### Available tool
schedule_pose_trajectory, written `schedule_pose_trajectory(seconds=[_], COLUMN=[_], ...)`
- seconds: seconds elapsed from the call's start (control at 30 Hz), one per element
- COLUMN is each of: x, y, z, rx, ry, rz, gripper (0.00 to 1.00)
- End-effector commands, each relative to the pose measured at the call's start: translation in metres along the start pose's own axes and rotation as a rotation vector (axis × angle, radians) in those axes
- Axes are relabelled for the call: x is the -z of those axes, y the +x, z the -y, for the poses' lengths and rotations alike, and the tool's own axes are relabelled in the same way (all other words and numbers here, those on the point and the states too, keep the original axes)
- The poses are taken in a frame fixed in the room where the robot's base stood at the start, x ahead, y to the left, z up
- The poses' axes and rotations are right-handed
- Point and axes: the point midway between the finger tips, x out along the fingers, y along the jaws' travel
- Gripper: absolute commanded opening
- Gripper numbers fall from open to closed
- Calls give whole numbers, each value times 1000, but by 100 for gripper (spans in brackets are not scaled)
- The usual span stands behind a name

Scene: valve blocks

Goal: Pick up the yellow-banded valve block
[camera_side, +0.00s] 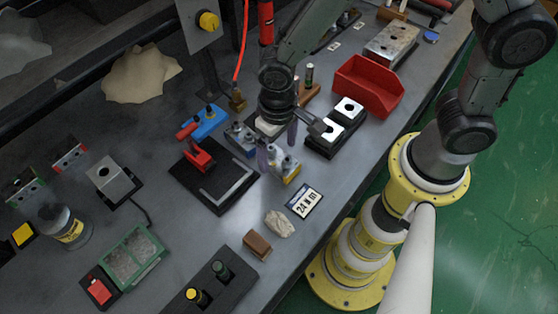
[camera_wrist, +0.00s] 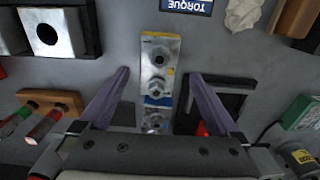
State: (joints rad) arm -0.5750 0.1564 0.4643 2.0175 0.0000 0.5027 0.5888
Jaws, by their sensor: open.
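The yellow-banded valve block (camera_side: 287,167) is a small grey metal block with fittings on top and a yellow band at its base. In the wrist view, it (camera_wrist: 160,60) lies in the centre, ahead of and between the fingertips, with two hex fittings showing. My gripper (camera_side: 278,146) is open and points down just beside it; in the wrist view, the purple fingers (camera_wrist: 159,74) are spread wide with nothing held. A blue-banded valve block (camera_side: 242,138) stands behind it; in the wrist view, that block (camera_wrist: 155,117) shows between the fingers, partly hidden by the gripper body.
A black plate with a red clamp (camera_side: 200,157) lies left of the blocks. Black fixtures with square metal blocks (camera_side: 330,131) stand right. A label card (camera_side: 304,202), a crumpled rag (camera_side: 279,224) and a brown block (camera_side: 257,246) lie in front. A red bin (camera_side: 366,86) is at back right.

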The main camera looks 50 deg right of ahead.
Motion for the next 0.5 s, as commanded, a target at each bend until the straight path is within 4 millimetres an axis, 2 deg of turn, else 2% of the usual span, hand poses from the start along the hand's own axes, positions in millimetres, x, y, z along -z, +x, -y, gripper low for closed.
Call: schedule_pose_trajectory(seconds=[0.2,0.5], x=[-1,0], y=[32,40], z=[-4,-3], rx=[-3,0], ry=[1,0], rz=[4,0], gripper=[98,98])
